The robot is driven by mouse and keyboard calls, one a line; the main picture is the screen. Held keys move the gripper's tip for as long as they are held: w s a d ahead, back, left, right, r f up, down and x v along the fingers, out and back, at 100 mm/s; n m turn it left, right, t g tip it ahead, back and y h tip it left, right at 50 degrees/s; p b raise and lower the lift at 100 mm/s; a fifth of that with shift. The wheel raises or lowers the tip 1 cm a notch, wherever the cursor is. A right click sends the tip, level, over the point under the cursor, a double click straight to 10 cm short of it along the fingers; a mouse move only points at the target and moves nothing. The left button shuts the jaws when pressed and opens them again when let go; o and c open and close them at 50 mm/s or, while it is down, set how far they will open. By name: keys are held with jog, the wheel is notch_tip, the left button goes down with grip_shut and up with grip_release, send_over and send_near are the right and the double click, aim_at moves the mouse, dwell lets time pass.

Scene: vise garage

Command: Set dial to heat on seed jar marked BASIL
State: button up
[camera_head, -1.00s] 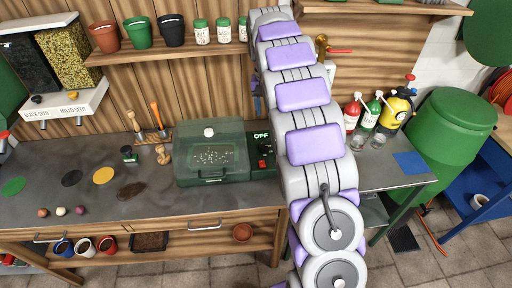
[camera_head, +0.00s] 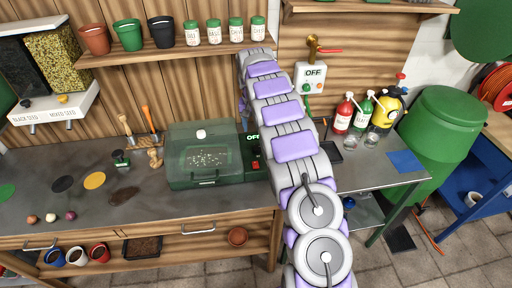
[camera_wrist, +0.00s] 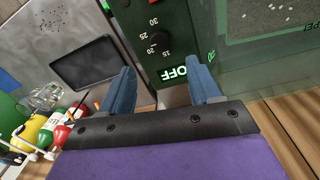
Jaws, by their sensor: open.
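The green propagator (camera_head: 190,182) with a clear lid stands on the bench in the head view. Its control panel reads OFF above a red switch (camera_head: 255,166). In the wrist view, its black dial (camera_wrist: 159,40) sits beside a scale with 15, 20, 25 and 30, near a lit OFF display (camera_wrist: 173,73). My gripper (camera_wrist: 162,64) is open, its blue fingers on either side of the panel's display end; contact is unclear. The arm hides the gripper in the head view. Several green-lidded seed jars (camera_head: 214,33) stand on the shelf; their labels are too small to read surely.
A wall box (camera_head: 310,76) also reads OFF, right of my arm. Red, green and yellow bottles (camera_head: 363,112) stand at the bench's right. A dark tray (camera_wrist: 88,63) lies near the propagator. Pots (camera_head: 128,35) share the shelf.

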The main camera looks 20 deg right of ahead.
aim_at(257, 147)
jog(key=f, duration=0.3)
jog(key=f+b, duration=0.1)
jog(key=f, duration=0.3)
jog(key=f+b, duration=0.1)
jog(key=f, duration=0.2)
jog(key=shift+s+d+f, duration=0.15)
jog(key=shift+d+f, duration=0.1)
jog(key=shift+f, duration=0.1)
jog(key=c, duration=1)
